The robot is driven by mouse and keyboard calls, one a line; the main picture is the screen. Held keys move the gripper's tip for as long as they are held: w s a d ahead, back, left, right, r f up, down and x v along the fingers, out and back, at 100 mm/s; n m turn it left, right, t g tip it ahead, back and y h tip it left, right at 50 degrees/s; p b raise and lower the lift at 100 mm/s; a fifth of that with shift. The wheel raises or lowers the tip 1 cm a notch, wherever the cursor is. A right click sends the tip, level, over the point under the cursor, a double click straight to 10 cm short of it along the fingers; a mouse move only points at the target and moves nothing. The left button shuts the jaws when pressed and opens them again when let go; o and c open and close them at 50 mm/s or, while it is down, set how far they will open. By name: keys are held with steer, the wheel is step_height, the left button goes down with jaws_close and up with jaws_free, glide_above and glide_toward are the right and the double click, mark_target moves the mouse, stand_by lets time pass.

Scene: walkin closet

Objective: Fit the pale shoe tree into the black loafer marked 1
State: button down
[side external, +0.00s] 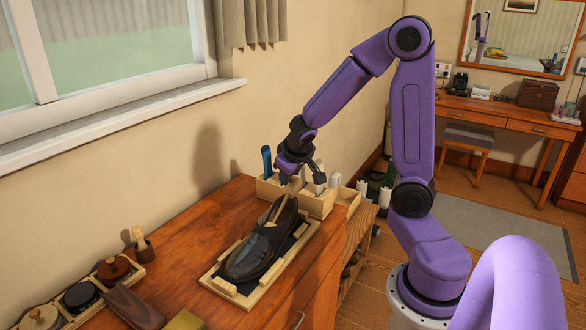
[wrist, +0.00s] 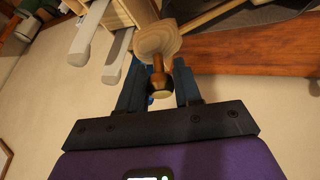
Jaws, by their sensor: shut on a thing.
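The black loafer (side external: 262,252) sits on a dark mat in a light wooden frame on the dresser; no number on it is legible. Part of it shows dark at the top of the wrist view (wrist: 285,12). The pale shoe tree (side external: 277,208) is at the loafer's opening, tilted, with its heel end raised. In the wrist view its round wooden heel block (wrist: 158,38) and dark-tipped knob lie at my gripper (wrist: 159,84), which is shut on the knob. The thin rod runs from the block toward the loafer. The front of the tree is hidden.
The wooden frame (side external: 237,293) borders the loafer. An open wooden box (side external: 314,205) with a blue-handled item and pale items stands just behind my gripper. Jars in a tray (side external: 80,295) and a brown wooden piece (side external: 135,307) lie at the front left. The wall is close behind.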

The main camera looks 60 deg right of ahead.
mark_target(285, 195)
steer(key=shift+a+f, duration=0.2)
steer(key=shift+a, duration=1.4)
steer(key=shift+a+f+y, duration=0.3)
steer(key=shift+a+f, duration=0.05)
steer(key=shift+a, duration=0.2)
steer(key=shift+w+d+f+y, duration=0.1)
steer(key=shift+f+y, duration=0.4)
steer(key=shift+f, duration=0.25)
steer(key=shift+d+f+m+y, duration=0.15)
steer(key=shift+d+f+y, duration=0.15)
steer(key=shift+f, duration=0.25)
steer(key=shift+d+f+m+y, duration=0.1)
steer(key=shift+d+f+y, duration=0.15)
steer(key=shift+f+y, duration=0.3)
steer(key=shift+d+f+m+y, duration=0.15)
steer(key=shift+d+f+y, duration=0.1)
steer(key=shift+f, duration=0.35)
steer(key=c, duration=0.7)
jaws_free()
steer(key=shift+d, duration=0.1)
